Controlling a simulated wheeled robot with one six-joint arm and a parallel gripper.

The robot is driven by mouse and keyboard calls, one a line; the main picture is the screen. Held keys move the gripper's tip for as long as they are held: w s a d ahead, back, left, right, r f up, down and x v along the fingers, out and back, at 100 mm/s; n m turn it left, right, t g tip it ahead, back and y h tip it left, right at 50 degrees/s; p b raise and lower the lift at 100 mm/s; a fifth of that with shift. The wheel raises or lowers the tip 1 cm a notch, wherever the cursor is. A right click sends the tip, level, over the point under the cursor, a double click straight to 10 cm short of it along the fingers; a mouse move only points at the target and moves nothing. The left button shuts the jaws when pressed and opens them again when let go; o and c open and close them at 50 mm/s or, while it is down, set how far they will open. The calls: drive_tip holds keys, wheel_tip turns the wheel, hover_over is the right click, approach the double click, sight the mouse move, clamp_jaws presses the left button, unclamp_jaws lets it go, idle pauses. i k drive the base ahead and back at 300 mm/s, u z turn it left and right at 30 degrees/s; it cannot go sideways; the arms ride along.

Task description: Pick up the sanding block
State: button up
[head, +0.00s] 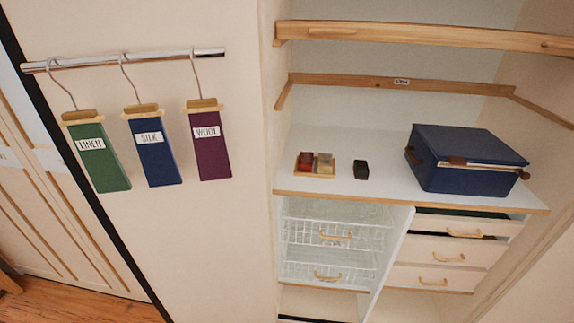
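A small dark block (361,170), nearly black, stands alone on the white shelf (395,190). It may be the sanding block, but no label on it can be read. To its left, a small wooden tray (315,174) holds small red and amber pieces. These pieces are too small to identify. My gripper is not in view.
A dark blue case (465,162) stands on the shelf at right. Wooden rails (400,32) cross above. Wire baskets (330,243) and drawers (440,252) are below. Labelled fabric samples (210,145) hang from a metal bar (130,60) at left.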

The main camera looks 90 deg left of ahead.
sight(361, 171)
drive_tip(key=u, duration=2.85)
